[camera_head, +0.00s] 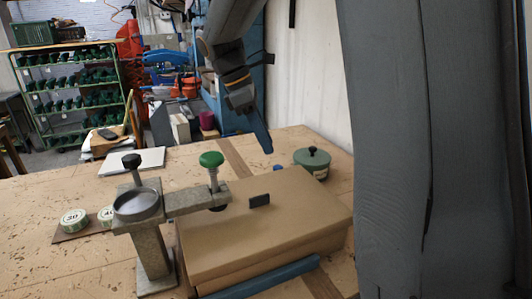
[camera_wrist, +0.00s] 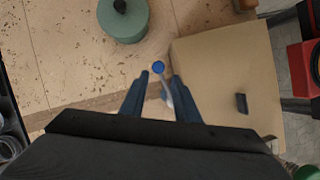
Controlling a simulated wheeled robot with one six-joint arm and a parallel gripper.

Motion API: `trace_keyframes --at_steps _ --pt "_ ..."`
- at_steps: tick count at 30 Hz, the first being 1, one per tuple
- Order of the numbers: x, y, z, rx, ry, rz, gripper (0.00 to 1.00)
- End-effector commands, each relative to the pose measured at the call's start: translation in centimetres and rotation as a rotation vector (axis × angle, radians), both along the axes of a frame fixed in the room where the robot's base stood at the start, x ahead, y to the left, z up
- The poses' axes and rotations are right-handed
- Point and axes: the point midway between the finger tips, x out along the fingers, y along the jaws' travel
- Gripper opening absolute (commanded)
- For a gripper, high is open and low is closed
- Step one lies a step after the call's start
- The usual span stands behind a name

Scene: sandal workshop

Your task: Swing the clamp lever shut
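The clamp lever (camera_wrist: 166,87) is a thin grey bar with a round blue knob (camera_wrist: 158,67), seen in the wrist view beside the edge of a tan box (camera_wrist: 215,75). In the head view only a bit of the blue knob (camera_head: 277,168) shows behind the tan box (camera_head: 255,232); the rest is hidden. My gripper (camera_wrist: 160,76) has its two blue fingers apart, one on each side of the lever in the picture. I cannot tell whether they touch it. In the head view my gripper (camera_head: 268,150) points down, a little above the knob.
A green lidded pot (camera_head: 312,162) stands close behind the knob. A metal stand with a round cup (camera_head: 138,204) and a green-knobbed arm (camera_head: 212,160) reaches over the box's left side. Two round tins (camera_head: 74,220) sit at left. The front left tabletop is clear.

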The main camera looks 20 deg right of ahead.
Motion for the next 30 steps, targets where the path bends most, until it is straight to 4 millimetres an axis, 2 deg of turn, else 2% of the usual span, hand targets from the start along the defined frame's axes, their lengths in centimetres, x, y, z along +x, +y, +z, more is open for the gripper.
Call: trace_keyframes --at_steps 5,18,30 --pt "-0.3 -0.4 -1.0 -0.001 0.003 -0.001 0.28" --pt "-1.2 -2.5 -6.5 0.0 0.003 -0.001 0.28" --pt "-1.2 -2.7 -7.2 0.001 0.0 0.0 0.27"
